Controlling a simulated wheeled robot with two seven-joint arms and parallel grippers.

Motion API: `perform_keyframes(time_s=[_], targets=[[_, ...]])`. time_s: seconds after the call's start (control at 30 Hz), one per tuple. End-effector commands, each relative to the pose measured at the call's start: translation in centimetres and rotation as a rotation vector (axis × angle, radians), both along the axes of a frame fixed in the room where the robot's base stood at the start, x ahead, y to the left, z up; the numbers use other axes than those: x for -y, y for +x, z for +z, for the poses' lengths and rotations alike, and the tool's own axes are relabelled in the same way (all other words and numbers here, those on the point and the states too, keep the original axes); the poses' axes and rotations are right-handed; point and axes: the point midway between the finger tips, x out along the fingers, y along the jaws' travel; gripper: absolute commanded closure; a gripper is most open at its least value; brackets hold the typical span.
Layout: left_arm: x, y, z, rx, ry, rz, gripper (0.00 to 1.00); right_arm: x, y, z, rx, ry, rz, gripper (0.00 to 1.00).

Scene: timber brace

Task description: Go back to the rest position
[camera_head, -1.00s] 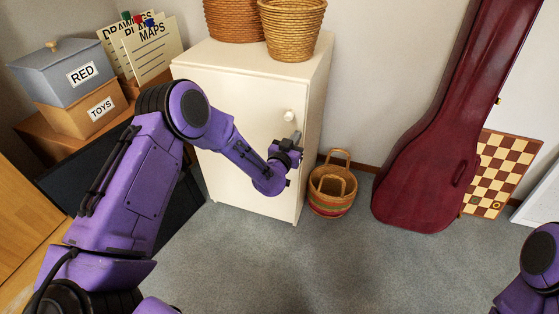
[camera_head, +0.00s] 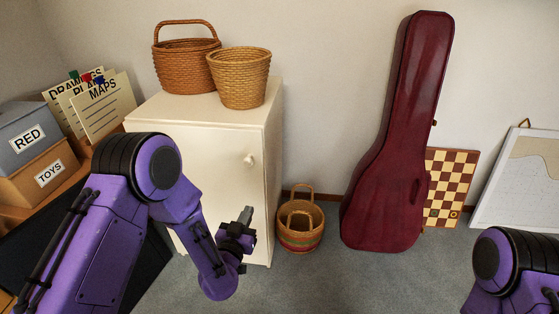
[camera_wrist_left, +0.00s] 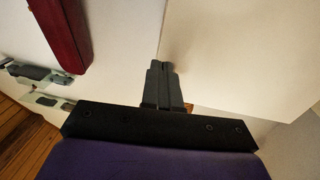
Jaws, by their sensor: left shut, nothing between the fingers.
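My left gripper (camera_head: 246,215) is in front of the lower right part of the white cabinet's door, below its round knob (camera_head: 250,160). Its fingers are shut with nothing between them. In the left wrist view the shut fingers (camera_wrist_left: 160,68) point toward a pale surface. The white cabinet (camera_head: 204,135) stands upright with its door closed. I cannot tell the exact gap between the fingertips and the door. Part of my right arm shows at the lower right of the head view, but its gripper is outside the frames.
Two wicker baskets, one handled (camera_head: 183,62) and one round (camera_head: 240,82), stand on the cabinet. A striped basket (camera_head: 300,232) is on the floor beside it. A dark red instrument case (camera_head: 385,190) and a checkered board (camera_head: 450,180) lean on the wall. Labelled boxes (camera_head: 40,175) are at left.

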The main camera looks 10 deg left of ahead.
Motion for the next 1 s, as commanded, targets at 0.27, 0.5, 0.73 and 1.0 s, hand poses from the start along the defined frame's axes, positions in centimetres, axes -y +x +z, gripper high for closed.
perform_keyframes(time_s=[0.27, 0.5, 0.73, 1.0], targets=[[-1.7, -5.6, -8.0, -0.372, -0.232, 0.097, 1.0, 0.0, 0.0, 0.0, 0.0, 0.0, 0.0, 0.57], [-5.9, -20.5, -17.6, -0.863, -0.349, 0.399, 1.0, 0.0, 0.0, 0.0, 0.0, 0.0, 0.0, 0.57], [-8.7, -32.2, -20.4, -1.132, -0.293, 0.588, 1.0, 0.0, 0.0, 0.0, 0.0, 0.0, 0.0, 0.57], [-8.8, -33.7, -12.0, -1.165, -0.278, 0.593, 1.0, 0.0, 0.0, 8.9, 0.0, 0.0, 0.0, 0.57]])
